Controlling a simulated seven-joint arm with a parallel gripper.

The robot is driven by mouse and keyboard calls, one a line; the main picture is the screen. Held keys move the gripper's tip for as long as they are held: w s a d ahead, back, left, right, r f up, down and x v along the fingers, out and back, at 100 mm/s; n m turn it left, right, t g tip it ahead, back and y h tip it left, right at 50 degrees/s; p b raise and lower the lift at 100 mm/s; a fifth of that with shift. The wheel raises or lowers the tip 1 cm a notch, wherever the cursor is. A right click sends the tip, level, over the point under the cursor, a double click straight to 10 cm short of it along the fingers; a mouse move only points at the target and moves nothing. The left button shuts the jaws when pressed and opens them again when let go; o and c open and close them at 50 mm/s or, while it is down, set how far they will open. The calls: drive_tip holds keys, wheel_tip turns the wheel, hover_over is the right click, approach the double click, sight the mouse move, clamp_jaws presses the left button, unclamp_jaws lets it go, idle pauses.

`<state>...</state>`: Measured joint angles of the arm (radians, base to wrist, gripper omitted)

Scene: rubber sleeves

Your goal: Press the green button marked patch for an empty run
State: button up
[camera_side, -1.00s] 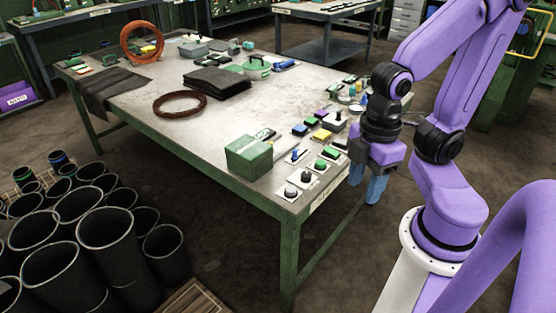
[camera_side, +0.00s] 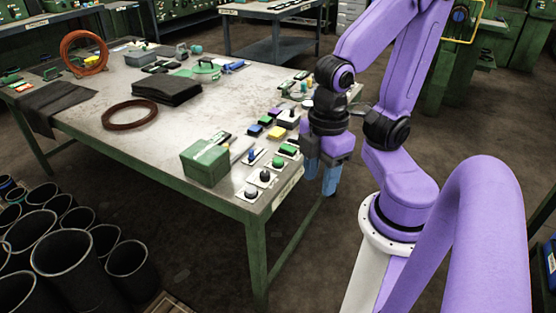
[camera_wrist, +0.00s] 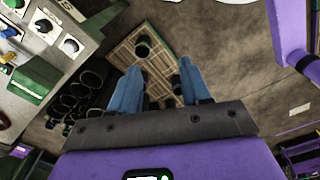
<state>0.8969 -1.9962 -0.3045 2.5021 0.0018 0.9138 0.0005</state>
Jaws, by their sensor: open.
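Two green buttons are at the near right edge of the table in the side view: one green button (camera_side: 278,162) on a white plate, and another green button (camera_side: 287,149) just behind it. Their markings are too small to read, so I cannot tell which is marked patch. My gripper (camera_side: 320,174) hangs beyond the table's right edge, to the right of the buttons and apart from them. In the wrist view my gripper (camera_wrist: 158,76) has its two blue fingers spread with nothing between them, over the floor.
Black tubes (camera_side: 62,255) stand on the floor at left. A wooden pallet (camera_wrist: 145,55) lies below my gripper.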

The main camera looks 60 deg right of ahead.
clamp_jaws()
idle(1.6)
